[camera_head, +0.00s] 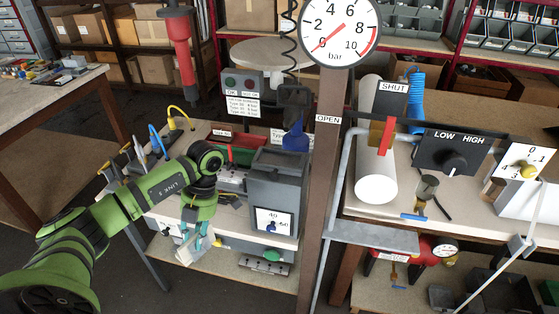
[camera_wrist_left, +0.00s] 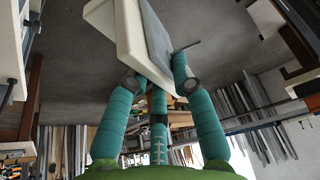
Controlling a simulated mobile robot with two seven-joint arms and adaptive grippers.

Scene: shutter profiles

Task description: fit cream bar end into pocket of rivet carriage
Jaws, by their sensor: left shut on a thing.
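My left gripper (camera_head: 199,232) hangs low at the front edge of the left workbench, its teal fingers pointing down. It is shut on the cream bar (camera_head: 187,252), whose pale end shows beside the fingers. My right gripper is not in view.
A grey machine box (camera_head: 277,185) stands right of my left gripper. A brown post (camera_head: 322,160) with a pressure gauge (camera_head: 338,30) rises beyond it. A lower shelf (camera_head: 262,285) lies under the bench. Cable plugs and small tools crowd the bench's left end.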

